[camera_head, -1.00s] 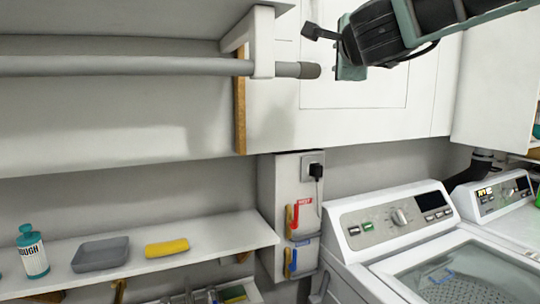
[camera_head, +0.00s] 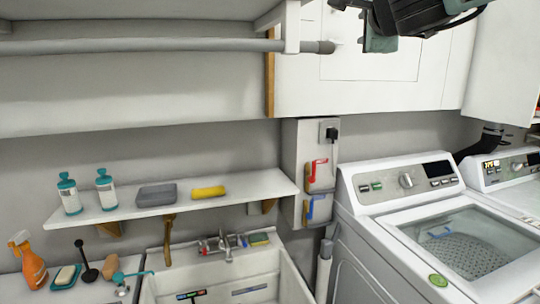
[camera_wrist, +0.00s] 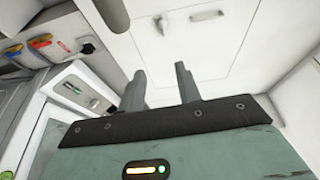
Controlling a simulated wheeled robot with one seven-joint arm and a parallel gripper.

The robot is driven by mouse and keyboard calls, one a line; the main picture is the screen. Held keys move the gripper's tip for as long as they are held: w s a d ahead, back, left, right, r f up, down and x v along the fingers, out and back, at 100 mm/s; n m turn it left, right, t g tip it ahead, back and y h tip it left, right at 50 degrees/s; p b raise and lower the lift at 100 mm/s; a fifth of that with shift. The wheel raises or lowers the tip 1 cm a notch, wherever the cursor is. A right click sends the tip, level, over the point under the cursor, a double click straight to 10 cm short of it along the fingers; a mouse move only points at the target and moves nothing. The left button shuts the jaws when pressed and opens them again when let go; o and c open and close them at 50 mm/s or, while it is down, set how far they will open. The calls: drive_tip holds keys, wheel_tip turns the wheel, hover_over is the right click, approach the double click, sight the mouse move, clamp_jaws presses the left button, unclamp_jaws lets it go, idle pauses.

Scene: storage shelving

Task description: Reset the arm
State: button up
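My gripper (camera_wrist: 160,84) shows in the wrist view with its two grey fingers apart and nothing between them. It points toward white cabinet doors (camera_wrist: 190,40). In the head view my gripper (camera_head: 376,32) is at the top right, in front of the white wall cabinet (camera_head: 400,80), and is partly cut off by the top edge. I cannot tell from the head view how close it is to the cabinet.
A grey rod (camera_head: 140,47) runs left of my gripper. Below are a shelf (camera_head: 240,187) with bottles, a grey tray (camera_head: 157,195) and a yellow sponge (camera_head: 208,192), a sink (camera_head: 220,270), and a washer (camera_head: 395,195). Open air lies between cabinet and washer.

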drive_tip(key=s+a+f+n+g+y, duration=0.25)
drive_tip(key=s+a+f+n, duration=0.2)
drive_tip(key=f, duration=0.35)
drive_tip(key=s+a+f+n+g+y, duration=0.2)
drive_tip(key=s+a+f+n+g, duration=0.3)
drive_tip(key=f, duration=0.3)
drive_tip(key=s+a+f+n+g+y, duration=0.2)
drive_tip(key=s+a+f+n+y, duration=0.15)
drive_tip(key=a+f+n, duration=0.35)
drive_tip(key=s+d+f+n+g+h, duration=0.3)
drive_tip(key=s+d+f, duration=0.3)
drive_tip(key=s+f, duration=0.3)
drive_tip(key=s+d+f+n+g+h+b, duration=0.1)
drive_tip(key=s+d+f+n+g+h, duration=0.2)
drive_tip(key=s+f, duration=0.7)
drive_tip(key=s+d+n+g, duration=0.2)
drive_tip(key=s+n, duration=0.1)
drive_tip(key=s, duration=0.1)
drive_tip(key=shift+s+d+f+h, duration=0.15)
drive_tip(key=shift+d+f+h, duration=0.1)
drive_tip(key=shift+d+h, duration=0.15)
drive_tip(key=shift+n, duration=0.25)
